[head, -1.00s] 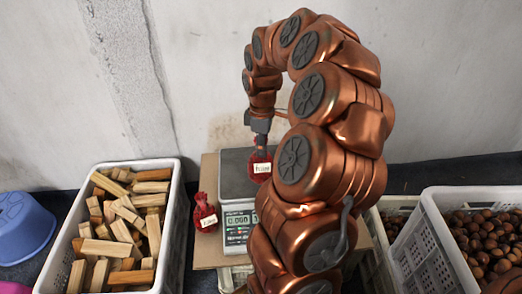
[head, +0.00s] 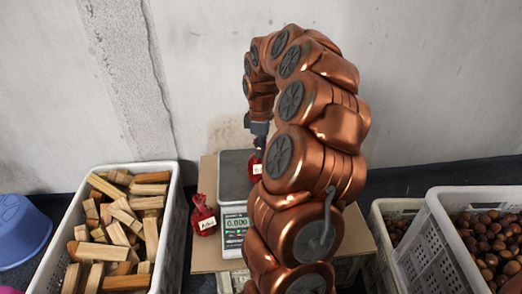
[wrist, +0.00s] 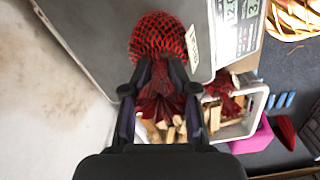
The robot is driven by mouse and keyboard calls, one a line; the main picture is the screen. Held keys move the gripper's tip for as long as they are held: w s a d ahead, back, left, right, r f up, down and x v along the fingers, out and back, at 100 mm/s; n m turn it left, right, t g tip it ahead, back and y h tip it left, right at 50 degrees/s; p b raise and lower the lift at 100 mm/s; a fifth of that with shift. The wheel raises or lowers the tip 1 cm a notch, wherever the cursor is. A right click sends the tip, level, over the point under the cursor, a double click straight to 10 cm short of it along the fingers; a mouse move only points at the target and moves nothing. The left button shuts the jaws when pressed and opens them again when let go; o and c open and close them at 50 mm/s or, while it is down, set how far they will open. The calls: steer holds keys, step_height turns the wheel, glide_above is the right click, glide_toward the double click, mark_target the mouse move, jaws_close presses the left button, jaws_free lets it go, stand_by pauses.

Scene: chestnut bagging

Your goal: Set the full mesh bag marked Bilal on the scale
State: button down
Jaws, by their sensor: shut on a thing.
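My gripper (head: 259,140) points down and is shut on the gathered neck of a red mesh bag (head: 256,170) with a white tag. The arm partly hides this bag in the head view, and I cannot read its tag clearly. In the wrist view the bag (wrist: 158,38) bulges beyond the two fingers (wrist: 160,95), against the grey scale plate behind it. The bag is over the right part of the scale's plate (head: 232,180); I cannot tell whether it touches.
Another tagged red mesh bag (head: 204,216) stands left of the scale on a cardboard-coloured surface (head: 206,257). A white crate (head: 171,213) of wood blocks and a blue tub (head: 20,228) are at left. White crates (head: 434,248) with chestnuts are at right. The wall is behind.

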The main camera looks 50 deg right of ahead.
steer(key=c, duration=0.9)
jaws_free()
steer(key=shift+f, duration=0.1)
